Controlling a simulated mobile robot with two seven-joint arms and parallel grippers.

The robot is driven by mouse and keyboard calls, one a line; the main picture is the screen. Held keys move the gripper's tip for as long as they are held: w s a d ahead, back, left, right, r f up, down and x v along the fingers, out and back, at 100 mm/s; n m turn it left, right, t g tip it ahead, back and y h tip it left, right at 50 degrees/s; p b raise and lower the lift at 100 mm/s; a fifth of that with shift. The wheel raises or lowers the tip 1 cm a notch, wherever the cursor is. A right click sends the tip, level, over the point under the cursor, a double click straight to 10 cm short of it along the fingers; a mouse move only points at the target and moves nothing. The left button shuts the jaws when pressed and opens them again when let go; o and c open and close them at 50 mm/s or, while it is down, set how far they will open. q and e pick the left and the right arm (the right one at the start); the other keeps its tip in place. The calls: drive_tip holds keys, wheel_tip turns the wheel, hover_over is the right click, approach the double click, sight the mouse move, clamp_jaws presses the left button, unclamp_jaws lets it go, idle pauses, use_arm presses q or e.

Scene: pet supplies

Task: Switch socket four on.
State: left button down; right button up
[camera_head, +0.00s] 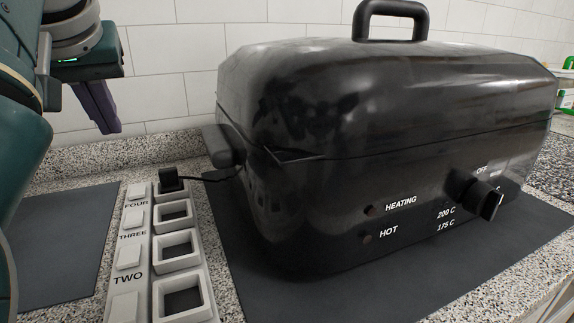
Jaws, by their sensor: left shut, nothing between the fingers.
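A pale power strip (144,245) lies on the counter, with a column of white rocker switches beside a column of square sockets. The label FOUR is printed just below the topmost switch (137,190). A black plug (172,181) sits in the topmost socket beside that switch; the other visible sockets are empty. I cannot tell which way the switch is tilted. My left gripper (103,128), with purple fingers, is shut and empty. It hangs above and to the left of the strip's far end, apart from it. My right gripper is not in view.
A big black roaster (330,180) with a lid handle, knob and HEATING and HOT lamps stands right of the strip on a dark mat (240,285). A cable runs from the plug towards it. Another dark mat (65,245) lies left. A tiled wall (165,60) is behind.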

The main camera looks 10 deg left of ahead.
use_arm(q)
drive_tip(key=b, duration=0.2)
hover_over(137, 191)
drive_tip(key=s+d, duration=0.1)
drive_tip(key=s, duration=0.1)
wheel_tip(137, 191, down, 8)
drive_tip(key=shift+w+d, duration=0.1)
wheel_tip(137, 191, down, 4)
drive_tip(key=shift+d+r, duration=0.15)
